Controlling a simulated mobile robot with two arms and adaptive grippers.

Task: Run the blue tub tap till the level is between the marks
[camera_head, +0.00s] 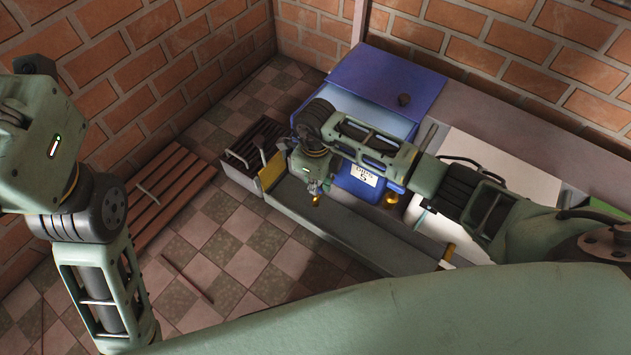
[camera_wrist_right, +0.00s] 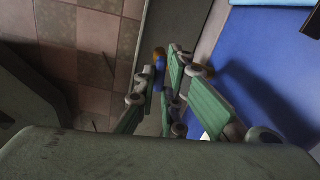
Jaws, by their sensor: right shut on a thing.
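The blue tub (camera_head: 384,79) stands against the back wall, with a dark knob on its top. Its blue front carries a white label (camera_head: 363,175) and also fills the right of the wrist view (camera_wrist_right: 272,75). My right gripper (camera_head: 315,190) is in front of the tub's left part. In the wrist view its green fingers (camera_wrist_right: 163,88) are closed around a small blue piece (camera_wrist_right: 160,68) with a brass-coloured end, seemingly the tap handle. A brass fitting (camera_head: 391,199) shows at the tub's right. My arm hides part of the tub. No level or marks can be made out. My left gripper is out of view.
A grey trough (camera_head: 345,235) runs along the front of the bench. A white tub (camera_head: 500,170) stands to the right, partly behind my arm. A dark slatted rack (camera_head: 255,143) is left of the tub. A wooden pallet (camera_head: 165,195) lies on the tiled floor.

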